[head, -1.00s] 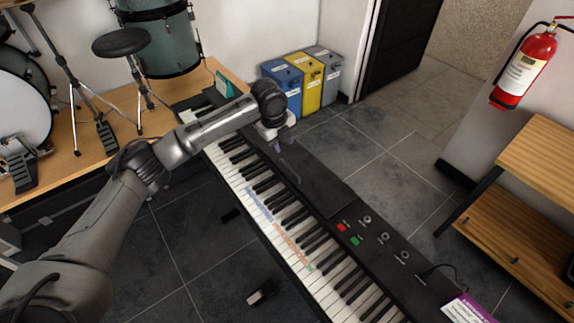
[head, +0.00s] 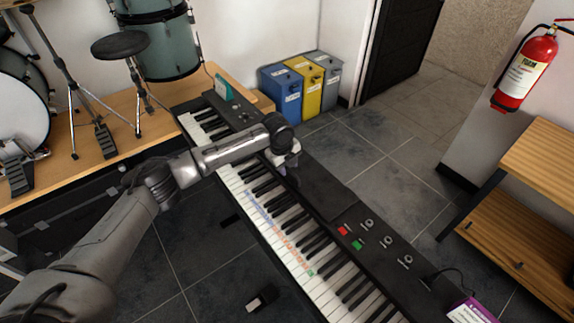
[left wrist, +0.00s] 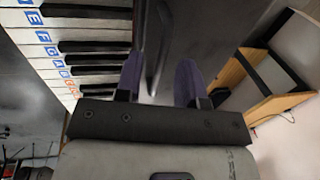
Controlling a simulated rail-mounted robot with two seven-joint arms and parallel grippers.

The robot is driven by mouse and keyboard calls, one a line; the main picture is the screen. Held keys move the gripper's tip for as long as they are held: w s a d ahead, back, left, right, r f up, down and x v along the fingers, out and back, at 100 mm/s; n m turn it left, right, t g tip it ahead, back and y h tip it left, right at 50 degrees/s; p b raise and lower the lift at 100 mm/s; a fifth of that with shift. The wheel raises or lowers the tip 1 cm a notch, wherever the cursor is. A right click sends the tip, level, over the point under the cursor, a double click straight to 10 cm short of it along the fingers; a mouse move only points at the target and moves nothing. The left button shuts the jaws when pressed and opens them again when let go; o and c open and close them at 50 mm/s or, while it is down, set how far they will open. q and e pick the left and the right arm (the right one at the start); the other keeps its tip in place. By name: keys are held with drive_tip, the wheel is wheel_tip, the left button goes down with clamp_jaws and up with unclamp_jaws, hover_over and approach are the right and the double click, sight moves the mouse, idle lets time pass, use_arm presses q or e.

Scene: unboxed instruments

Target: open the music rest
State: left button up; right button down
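The black keyboard (head: 400,268) runs diagonally across the head view. A flat dark panel (head: 322,190), which looks like the music rest, lies folded down on its top behind the keys. My left gripper (head: 289,180) points down at the panel's near-left part. In the left wrist view its two purple fingers (left wrist: 158,65) are apart, one on each side of a thin dark edge (left wrist: 160,45). I cannot tell whether they touch it. The gripper hides part of the panel in the head view. My right gripper is not in view.
Red and green buttons (head: 351,238) and several knobs sit right of the panel. A purple booklet (head: 468,311) lies at the keyboard's right end. Blue, yellow and grey bins (head: 303,88) stand behind. A wooden shelf (head: 530,200) is at right. Floor between is clear.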

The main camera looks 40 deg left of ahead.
use_arm(q)
drive_tip(key=shift+c, duration=0.4)
clamp_jaws()
drive_tip(key=shift+r, duration=0.1)
